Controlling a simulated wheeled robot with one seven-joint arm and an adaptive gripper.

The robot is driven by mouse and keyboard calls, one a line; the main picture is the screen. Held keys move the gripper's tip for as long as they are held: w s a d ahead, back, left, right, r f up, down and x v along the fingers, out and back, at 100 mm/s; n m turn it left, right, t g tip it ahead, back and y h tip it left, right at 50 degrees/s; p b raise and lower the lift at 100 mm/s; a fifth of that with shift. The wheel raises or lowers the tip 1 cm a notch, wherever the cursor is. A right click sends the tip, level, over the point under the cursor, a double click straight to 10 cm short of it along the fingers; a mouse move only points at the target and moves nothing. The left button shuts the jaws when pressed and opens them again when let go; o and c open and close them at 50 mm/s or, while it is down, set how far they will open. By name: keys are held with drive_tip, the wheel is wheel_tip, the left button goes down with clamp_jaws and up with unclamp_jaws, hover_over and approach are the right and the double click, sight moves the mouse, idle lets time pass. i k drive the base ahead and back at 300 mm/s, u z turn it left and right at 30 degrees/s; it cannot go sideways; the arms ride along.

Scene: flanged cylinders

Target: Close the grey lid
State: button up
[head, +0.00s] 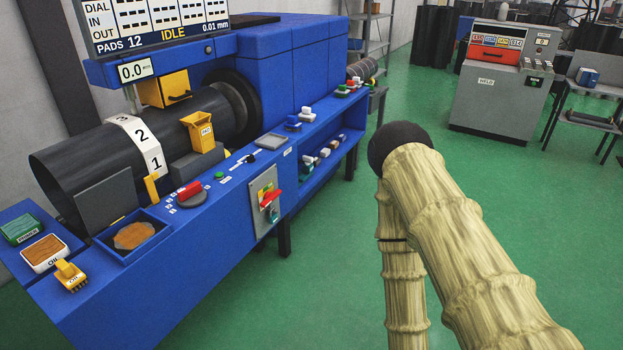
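A flat dark-grey panel (105,201), which looks like the grey lid, stands raised and tilted at the back left of a square blue recess (152,244) on the bench. The recess is uncovered, and a brown-orange mass (134,236) shows inside it. The panel leans close to the large black cylinder; whether they touch I cannot tell. My arm, in a beige sleeve with a dark rounded joint, rises at the right and bends back down, well apart from the panel. My gripper is out of view.
The blue bench carries a green block (22,228), an oil pad (45,253), a yellow block (70,274), a red-handled switch (268,199) and small controls. The black cylinder (85,160) lies behind. Green floor (330,270) is clear between bench and arm; a grey cabinet (495,95) stands at the back right.

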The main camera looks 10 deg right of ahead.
sight(99, 205)
drive_tip(key=z, duration=0.1)
drive_tip(key=k, duration=0.4)
drive_tip(key=u, duration=1.75)
drive_tip(key=i, duration=1.3)
drive_tip(key=z, duration=0.95)
